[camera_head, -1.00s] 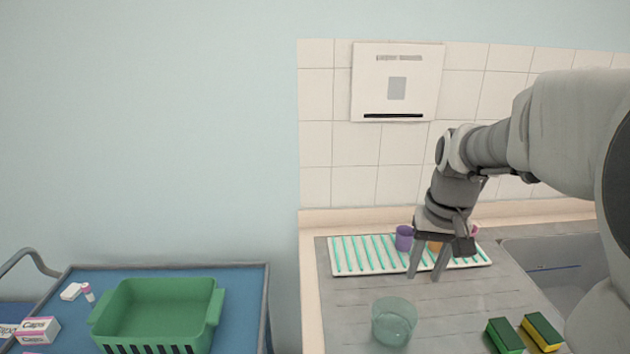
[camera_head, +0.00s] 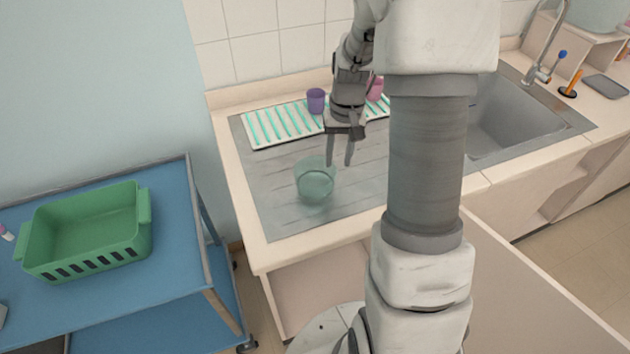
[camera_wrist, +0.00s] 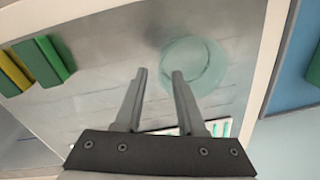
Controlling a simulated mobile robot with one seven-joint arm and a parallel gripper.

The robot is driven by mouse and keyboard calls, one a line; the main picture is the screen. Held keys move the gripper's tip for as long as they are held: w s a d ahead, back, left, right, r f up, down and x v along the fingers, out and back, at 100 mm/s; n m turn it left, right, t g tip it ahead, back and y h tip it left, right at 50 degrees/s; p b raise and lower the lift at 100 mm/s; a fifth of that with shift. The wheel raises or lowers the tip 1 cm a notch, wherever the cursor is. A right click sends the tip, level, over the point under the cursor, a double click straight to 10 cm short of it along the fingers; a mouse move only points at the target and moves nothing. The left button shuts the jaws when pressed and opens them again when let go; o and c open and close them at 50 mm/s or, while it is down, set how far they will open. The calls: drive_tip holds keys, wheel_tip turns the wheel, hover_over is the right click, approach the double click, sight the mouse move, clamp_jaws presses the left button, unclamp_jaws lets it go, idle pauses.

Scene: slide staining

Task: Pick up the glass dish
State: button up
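The glass dish (camera_head: 315,184) is a clear, greenish round vessel. It stands upright on the grey metal drainboard (camera_head: 262,206), near its front left part. My gripper (camera_head: 341,162) is just to the right of the dish and above the drainboard in the head view. In the wrist view the dish (camera_wrist: 194,66) lies just beyond the fingertips, mostly past the right finger. My gripper (camera_wrist: 157,73) is open, with nothing between its fingers.
A striped mat (camera_head: 272,127) with a purple cup (camera_head: 316,100) and a pink cup (camera_head: 375,88) lies behind. The sink (camera_head: 505,118) is right. A green basket (camera_head: 88,235) stands on a blue cart (camera_head: 178,213) at left. Sponges (camera_wrist: 40,61) show in the wrist view.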

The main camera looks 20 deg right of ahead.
sight(336, 171)
drive_tip(key=shift+w+a+f, duration=0.1)
drive_tip(key=shift+a+f, duration=0.05)
drive_tip(key=shift+f, duration=1.6)
drive_tip(key=shift+w+a+f, duration=0.1)
drive_tip(key=shift+f, duration=1.65)
clamp_jaws()
